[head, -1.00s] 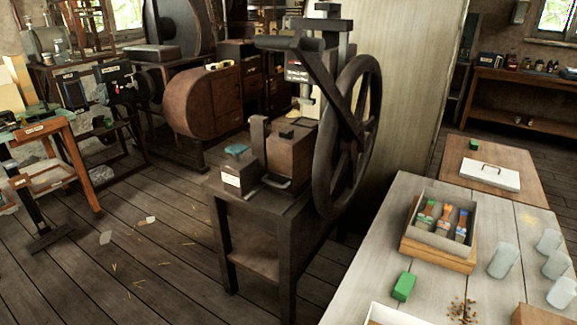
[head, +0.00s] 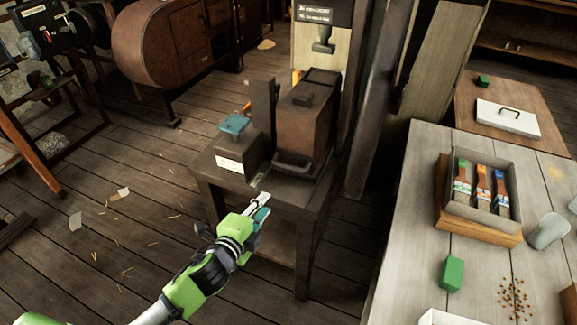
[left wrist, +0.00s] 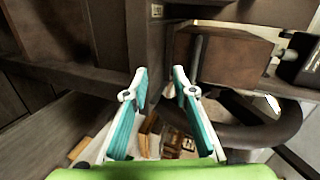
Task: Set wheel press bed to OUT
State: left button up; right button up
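The wheel press stands on a dark stand (head: 310,205) in the middle of the head view. Its bed area holds a brown block (head: 305,112) with a dark handle (head: 293,164) low on its front. In the left wrist view a dark curved bar (left wrist: 262,132) shows close on the right, beneath a brown block (left wrist: 225,58). My left gripper (head: 262,205) is in front of the stand's front edge, below and left of the handle. In the left wrist view its teal-and-white fingers (left wrist: 160,80) are apart with nothing between them. The right gripper is out of view.
A grey table (head: 408,215) with a tray (head: 480,222) and a green block (head: 452,274) stands at the right. The floor at left is mostly clear.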

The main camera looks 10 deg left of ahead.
pick_arm(q)
jog(key=m+t, duration=0.1)
jog(key=m, duration=0.1)
send_near(288, 167)
jog(key=shift+h, duration=0.4)
jog(key=x, duration=1)
jog(key=shift+w+a+f, duration=0.2)
jog(key=shift+w+a, duration=0.05)
jog(key=shift+w, duration=0.1)
grip_shut()
